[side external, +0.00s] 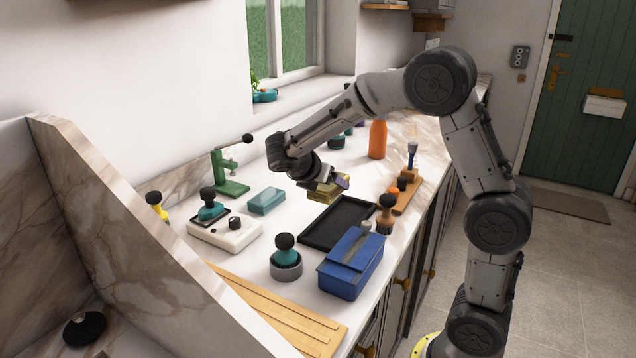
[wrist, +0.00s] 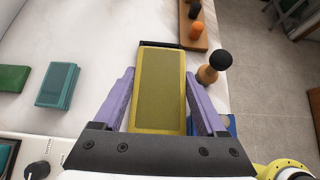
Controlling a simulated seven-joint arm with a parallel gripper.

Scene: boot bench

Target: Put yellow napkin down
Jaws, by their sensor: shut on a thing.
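The yellow napkin (side external: 322,193) is a folded, block-like yellow piece. My gripper (side external: 328,183) is shut on it above the far end of the black tray in the side view. In the wrist view the napkin (wrist: 160,90) lies lengthwise between the two purple fingers of my gripper (wrist: 160,82), one along each long side. The black tray (side external: 315,241) is flat and looks empty where it shows. In the wrist view the napkin and gripper hide most of it. I cannot tell how high the napkin is above the tray or counter.
A blue box (side external: 350,268) and a wooden-handled brush (side external: 386,215) stand close to the tray. A teal block (side external: 266,201), a white device (side external: 225,235) and a grey round pot (side external: 286,268) are to the left. An orange bottle (side external: 377,140) stands behind. Bare counter separates the teal block and tray.

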